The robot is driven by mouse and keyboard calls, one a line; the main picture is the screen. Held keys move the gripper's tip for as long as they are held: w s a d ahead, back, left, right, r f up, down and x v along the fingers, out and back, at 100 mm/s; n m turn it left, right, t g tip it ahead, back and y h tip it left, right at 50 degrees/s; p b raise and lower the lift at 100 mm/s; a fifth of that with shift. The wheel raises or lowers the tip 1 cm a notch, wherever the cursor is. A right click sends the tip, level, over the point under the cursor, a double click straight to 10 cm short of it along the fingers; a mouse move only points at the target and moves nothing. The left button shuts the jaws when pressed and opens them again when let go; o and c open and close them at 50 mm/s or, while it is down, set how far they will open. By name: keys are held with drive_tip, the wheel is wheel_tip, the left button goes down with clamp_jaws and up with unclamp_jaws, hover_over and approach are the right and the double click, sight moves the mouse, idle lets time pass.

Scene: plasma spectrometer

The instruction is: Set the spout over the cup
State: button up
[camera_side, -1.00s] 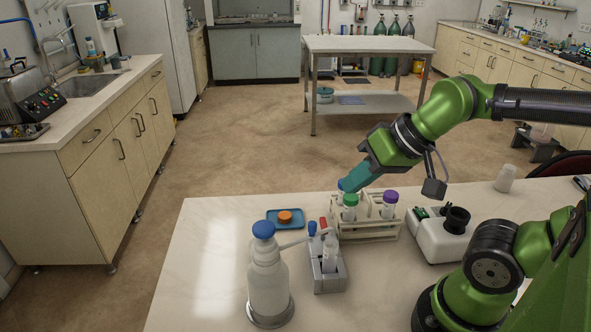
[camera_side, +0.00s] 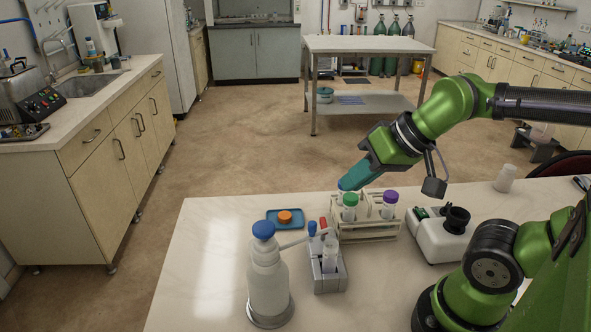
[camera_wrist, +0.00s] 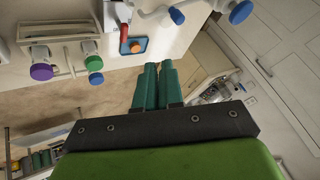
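A white dispenser bottle (camera_side: 268,285) with a blue cap (camera_side: 263,230) stands upright near the table's front. Its thin white spout (camera_side: 293,243) points right, towards a grey rack (camera_side: 329,282) holding a clear tube (camera_side: 330,256). In the wrist view the dispenser's blue cap (camera_wrist: 177,16) shows at the top. A white cup (camera_side: 505,178) stands at the table's back right, well away from the spout. My gripper (camera_side: 347,184) is above the back of the tube rack, apart from the dispenser. Its teal fingers (camera_wrist: 158,66) are together, with nothing seen between them.
The pale tube rack (camera_side: 370,232) holds tubes with green (camera_side: 350,199), purple (camera_side: 390,196) and blue caps. A blue tray (camera_side: 272,225) holds an orange item (camera_side: 285,217). A white device (camera_side: 436,240) stands right of the rack. The table's left front is clear.

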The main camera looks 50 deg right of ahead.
drive_tip(key=shift+o, duration=1.2)
drive_tip(key=shift+w+a+f, duration=0.1)
drive_tip(key=shift+a+f, duration=0.15)
drive_tip(key=o, duration=0.4)
drive_tip(key=w+a+n+g, duration=0.1)
drive_tip(key=w+a+r+n, duration=0.1)
drive_tip(key=shift+w+r+n+g, duration=0.3)
drive_tip(key=shift+w+g, duration=0.05)
drive_tip(key=shift+g, duration=0.05)
drive_tip(key=shift+c, duration=0.2)
wheel_tip(320, 180, up, 7)
drive_tip(key=n+g+h, duration=0.2)
drive_tip(key=n+g, duration=0.3)
drive_tip(key=n, duration=0.8)
hover_over(312, 223)
wheel_tip(312, 223, down, 16)
drive_tip(key=shift+r, duration=0.15)
clamp_jaws()
